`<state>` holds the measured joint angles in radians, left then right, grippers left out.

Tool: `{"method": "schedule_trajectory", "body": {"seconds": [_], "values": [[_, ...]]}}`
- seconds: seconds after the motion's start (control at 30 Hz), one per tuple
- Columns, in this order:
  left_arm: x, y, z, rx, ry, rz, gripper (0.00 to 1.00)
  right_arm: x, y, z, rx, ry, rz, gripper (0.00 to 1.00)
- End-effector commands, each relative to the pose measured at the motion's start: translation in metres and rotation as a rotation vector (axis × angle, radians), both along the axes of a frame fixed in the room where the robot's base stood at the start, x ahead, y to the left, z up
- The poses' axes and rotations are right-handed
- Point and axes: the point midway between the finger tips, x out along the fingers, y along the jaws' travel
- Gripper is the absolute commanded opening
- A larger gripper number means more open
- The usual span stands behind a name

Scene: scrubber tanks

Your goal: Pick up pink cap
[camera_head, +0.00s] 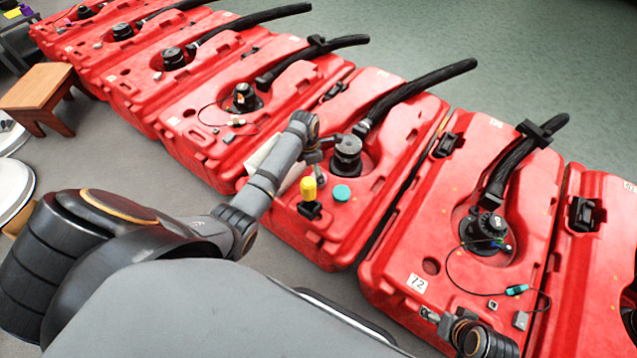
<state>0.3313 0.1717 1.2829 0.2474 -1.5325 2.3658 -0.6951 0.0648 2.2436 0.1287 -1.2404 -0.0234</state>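I cannot make out a pink cap in the head view. A round teal cap (342,192) lies on the red tank (335,228) in the middle. A yellow cylindrical piece (308,188) stands beside it, above a small black fitting (310,210). My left gripper (319,172) is over this tank, just behind the yellow piece and beside the black round fitting (346,150). Its fingers are small and partly hidden, so I cannot tell their opening. My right gripper (430,315) is at the front edge of the tank marked 12 (400,262); its fingers are too small to judge.
Red tanks with black hoses (420,85) form a diagonal row. A cable with a teal connector (517,290) lies on tank 12, near a small grey block (521,320). A wooden stool (38,92) stands at left. Grey floor (115,150) is open in front of the left tanks.

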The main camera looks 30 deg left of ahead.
Motion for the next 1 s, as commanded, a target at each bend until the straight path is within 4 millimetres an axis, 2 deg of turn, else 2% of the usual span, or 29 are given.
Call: {"method": "schedule_trajectory", "body": {"seconds": [0.13, 0.3, 0.47, 0.7, 1.0], "values": [[0.001, -0.002, -0.008, -0.001, -0.001, 0.0, 0.82, 0.0, 0.002, -0.007, 0.007, -0.017, -0.001, 0.6], [0.003, -0.009, -0.04, -0.001, 0.001, -0.001, 0.82, 0.006, 0.008, -0.03, 0.043, -0.128, -0.014, 0.6], [0.005, -0.01, -0.051, 0.001, -0.001, -0.001, 0.82, 0.024, 0.009, -0.024, 0.053, -0.232, -0.024, 0.6], [0.004, -0.01, -0.05, 0.001, -0.001, -0.001, 0.81, 0.025, 0.009, -0.021, 0.054, -0.244, -0.025, 0.6], [0.004, -0.01, -0.05, 0.001, -0.001, -0.001, 0.4, 0.025, 0.009, -0.021, 0.053, -0.243, -0.026, 0.6]]}}
